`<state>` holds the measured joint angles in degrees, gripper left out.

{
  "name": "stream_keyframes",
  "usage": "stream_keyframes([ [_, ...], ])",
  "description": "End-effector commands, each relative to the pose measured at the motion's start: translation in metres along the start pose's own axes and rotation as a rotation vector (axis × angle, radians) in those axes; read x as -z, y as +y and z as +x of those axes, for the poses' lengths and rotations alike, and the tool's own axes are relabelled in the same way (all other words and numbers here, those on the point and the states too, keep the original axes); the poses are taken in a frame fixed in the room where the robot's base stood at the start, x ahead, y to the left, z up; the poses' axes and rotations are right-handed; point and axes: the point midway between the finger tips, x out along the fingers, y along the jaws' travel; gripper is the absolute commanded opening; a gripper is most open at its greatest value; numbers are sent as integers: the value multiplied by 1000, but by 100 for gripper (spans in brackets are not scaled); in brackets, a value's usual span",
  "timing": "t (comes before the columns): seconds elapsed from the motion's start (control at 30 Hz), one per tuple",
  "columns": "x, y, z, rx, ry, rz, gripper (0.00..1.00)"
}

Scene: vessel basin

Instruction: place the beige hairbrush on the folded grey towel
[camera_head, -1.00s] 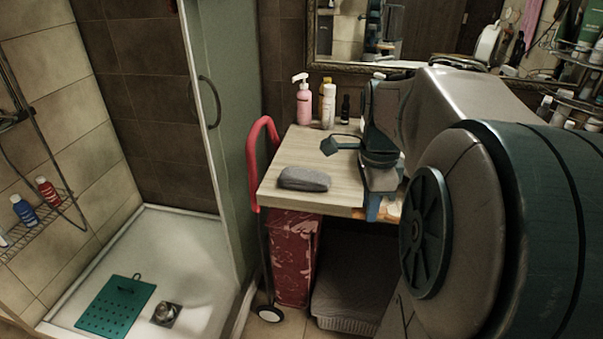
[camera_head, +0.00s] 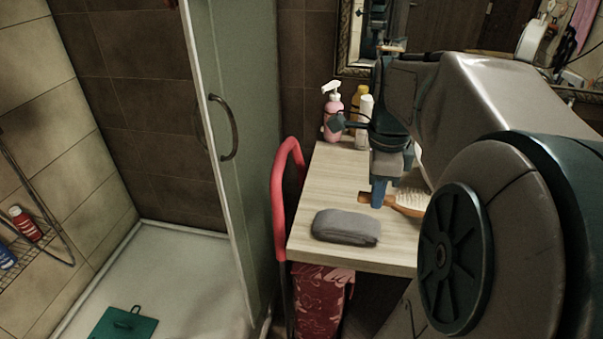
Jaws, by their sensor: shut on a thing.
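The beige hairbrush (camera_head: 410,201) has a wooden handle end and pale bristles. It is in my gripper (camera_head: 378,197), which is shut on it. The brush sticks out to the right, partly hidden behind my arm. The folded grey towel (camera_head: 345,227) lies near the front left of the wooden counter (camera_head: 308,195). My gripper and the brush are to the right of the towel and farther back. The exact height of the brush above the counter is hard to tell.
A pink pump bottle (camera_head: 332,112), a white bottle (camera_head: 364,121) and a yellow bottle (camera_head: 357,100) stand at the back of the counter. A red curved handle (camera_head: 279,190) rises at its left edge. The glass shower door (camera_head: 245,170) is farther left. Bare counter surrounds the towel.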

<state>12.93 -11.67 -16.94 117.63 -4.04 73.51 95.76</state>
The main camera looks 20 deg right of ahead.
Motion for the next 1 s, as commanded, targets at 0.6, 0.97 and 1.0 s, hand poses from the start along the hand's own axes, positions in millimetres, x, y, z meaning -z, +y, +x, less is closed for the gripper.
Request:
stream_keyframes([
  [0.6,-96,-50,65,-2,1,-3,0],
  [0.97,-97,-50,105,-3,0,-1,0],
  [1.0,-97,-50,106,-3,0,-1,0],
])
